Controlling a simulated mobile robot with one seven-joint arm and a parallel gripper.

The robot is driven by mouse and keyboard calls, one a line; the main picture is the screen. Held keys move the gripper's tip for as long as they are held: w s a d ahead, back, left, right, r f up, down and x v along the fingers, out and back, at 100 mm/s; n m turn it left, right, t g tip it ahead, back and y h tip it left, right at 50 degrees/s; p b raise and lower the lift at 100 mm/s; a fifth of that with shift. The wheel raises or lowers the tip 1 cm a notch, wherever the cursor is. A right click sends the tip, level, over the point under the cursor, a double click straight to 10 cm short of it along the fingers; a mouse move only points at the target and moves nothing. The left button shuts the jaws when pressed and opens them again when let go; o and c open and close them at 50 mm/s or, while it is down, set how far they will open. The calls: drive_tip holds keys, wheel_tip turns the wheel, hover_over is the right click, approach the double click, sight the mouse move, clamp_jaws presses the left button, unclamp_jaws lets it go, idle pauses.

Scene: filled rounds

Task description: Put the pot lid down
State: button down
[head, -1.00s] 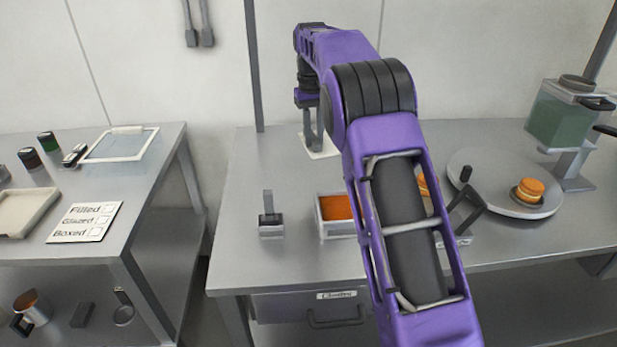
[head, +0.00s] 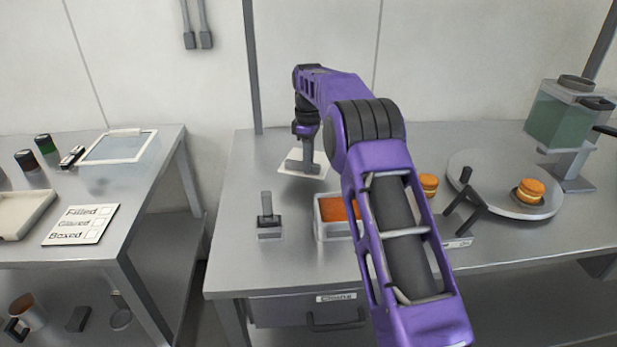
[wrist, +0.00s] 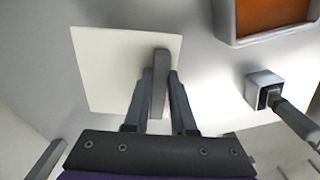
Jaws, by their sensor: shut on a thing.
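My gripper (head: 304,166) is shut on the grey upright handle (wrist: 160,75) of the pot lid. The lid is a flat white square plate (wrist: 105,65), under my fingers in the wrist view; it also shows at the back left of the middle table in the head view (head: 289,168). It lies low over the table top, and I cannot tell whether it touches. An open square pot (head: 320,231) with orange filling stands in front and to the right of the lid; my arm hides its right side.
A small grey holder (head: 269,234) with a handled tool stands left of the pot. Bare table (head: 245,180) lies left of the lid.

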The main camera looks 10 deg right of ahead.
drive_tip(key=shift+f, duration=2.15)
drive_tip(key=shift+f, duration=0.2)
drive_tip(key=c, duration=0.7)
unclamp_jaws()
drive_tip(key=shift+c, duration=0.2)
drive_tip(key=shift+r, duration=0.1)
wheel_tip(320, 180, up, 12)
drive_tip(key=shift+r+p, duration=0.1)
drive_tip(key=shift+p, duration=0.65)
